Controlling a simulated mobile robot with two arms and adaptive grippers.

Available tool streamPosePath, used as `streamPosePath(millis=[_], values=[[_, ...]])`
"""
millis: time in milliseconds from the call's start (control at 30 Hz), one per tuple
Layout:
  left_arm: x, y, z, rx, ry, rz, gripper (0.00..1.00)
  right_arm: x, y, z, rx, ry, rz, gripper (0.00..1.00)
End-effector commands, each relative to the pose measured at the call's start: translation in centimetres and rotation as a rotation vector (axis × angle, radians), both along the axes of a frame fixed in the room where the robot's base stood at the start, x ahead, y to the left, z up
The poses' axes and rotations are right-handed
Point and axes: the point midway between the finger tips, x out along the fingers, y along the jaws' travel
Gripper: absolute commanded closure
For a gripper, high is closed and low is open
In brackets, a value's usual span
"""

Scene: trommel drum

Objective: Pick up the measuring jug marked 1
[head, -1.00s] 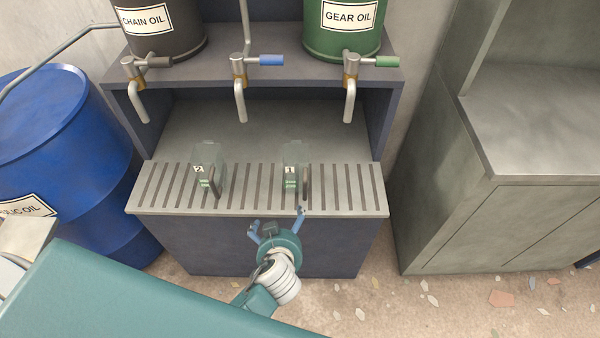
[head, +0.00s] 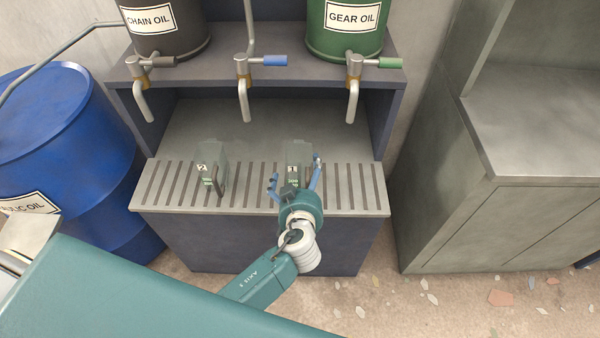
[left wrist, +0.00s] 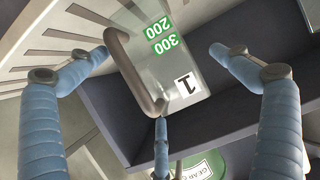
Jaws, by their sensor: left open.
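The measuring jug marked 1 (head: 298,153) is a see-through grey jug with a dark handle, standing on the slatted drip tray (head: 349,190) below the taps. My left gripper (head: 294,176) is open at the jug's front, its blue fingers spread to either side. In the left wrist view the jug (left wrist: 188,63) shows its 1 label, green 200 and 300 marks and its handle between the open blue fingers (left wrist: 163,80). I cannot tell whether any finger touches it. The gripper hides the jug's lower part in the head view. My right gripper is not in view.
A similar jug marked 2 (head: 209,154) stands left on the tray. Taps, including a green-handled one (head: 354,88), hang above from the shelf. A blue drum (head: 62,150) stands left and a grey cabinet (head: 500,220) right. The tray between the jugs is clear.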

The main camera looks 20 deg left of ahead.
Motion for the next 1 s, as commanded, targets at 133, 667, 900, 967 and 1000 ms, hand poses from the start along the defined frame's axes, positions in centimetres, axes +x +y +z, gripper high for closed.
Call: streamPosePath(millis=[133,667,900,967,1000], values=[[1.9,0.1,-0.4,0.004,-0.001,-0.001,0.0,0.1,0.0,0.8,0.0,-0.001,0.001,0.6],[4.5,0.7,-1.9,0.001,0.001,0.0,0.02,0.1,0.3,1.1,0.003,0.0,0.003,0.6],[4.4,0.7,-1.9,0.001,0.001,0.0,0.49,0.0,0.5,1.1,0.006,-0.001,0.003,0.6],[4.5,0.7,-1.8,0.001,0.0,0.0,0.49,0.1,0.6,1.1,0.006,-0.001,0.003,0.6],[4.5,0.7,-1.8,0.001,0.0,0.0,0.49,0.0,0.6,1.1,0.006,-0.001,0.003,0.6]])
